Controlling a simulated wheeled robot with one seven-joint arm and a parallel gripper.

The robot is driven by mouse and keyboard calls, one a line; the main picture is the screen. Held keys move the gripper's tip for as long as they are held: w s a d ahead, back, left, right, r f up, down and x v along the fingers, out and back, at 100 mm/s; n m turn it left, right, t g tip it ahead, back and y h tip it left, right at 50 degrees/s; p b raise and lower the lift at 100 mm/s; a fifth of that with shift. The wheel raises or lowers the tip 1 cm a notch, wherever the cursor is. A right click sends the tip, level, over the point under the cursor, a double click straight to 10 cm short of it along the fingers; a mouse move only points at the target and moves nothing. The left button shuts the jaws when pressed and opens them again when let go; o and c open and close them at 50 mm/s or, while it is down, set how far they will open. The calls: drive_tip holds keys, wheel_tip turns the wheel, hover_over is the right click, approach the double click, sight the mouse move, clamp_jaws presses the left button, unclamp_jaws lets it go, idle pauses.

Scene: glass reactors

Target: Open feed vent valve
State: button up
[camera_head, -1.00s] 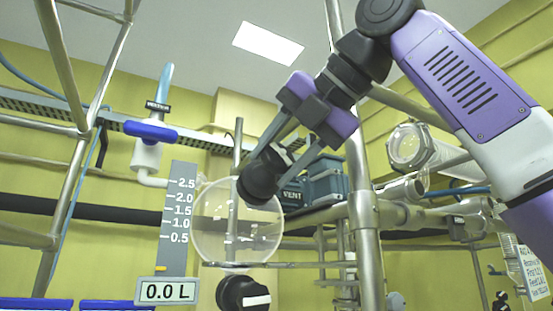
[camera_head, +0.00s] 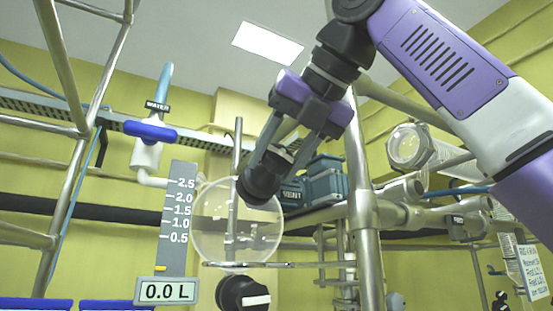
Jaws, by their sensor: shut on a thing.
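The feed vent valve has a black round knob (camera_head: 262,182) at the upper right of the round glass feed vessel (camera_head: 215,225). A dark label reading VENT (camera_head: 291,194) sits just right of the knob. My gripper (camera_head: 270,160) reaches down from the upper right, and its two fingers are closed around the knob. The fingers hide part of the knob's top, so its exact angle is hard to read. A second black knob with a white bar (camera_head: 243,294) is below the vessel.
A level scale (camera_head: 178,215) with a 0.0 L display (camera_head: 166,291) stands left of the vessel. A blue-handled water valve (camera_head: 150,131) is at upper left. A steel post (camera_head: 362,215) rises close to the right of the vessel, near my arm. Blue-grey boxes (camera_head: 327,184) sit behind.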

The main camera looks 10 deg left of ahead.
drive_tip(key=shift+f, duration=0.15)
drive_tip(key=o, duration=1.4)
drive_tip(key=shift+s+d+r, duration=0.15)
drive_tip(key=shift+s+r, duration=0.05)
drive_tip(key=shift+r, duration=0.05)
drive_tip(key=s+d+b, duration=0.2)
drive_tip(key=s+d, duration=0.6)
drive_tip(key=s, duration=0.1)
drive_tip(key=shift+s+r, duration=0.15)
drive_tip(key=shift+s, duration=0.2)
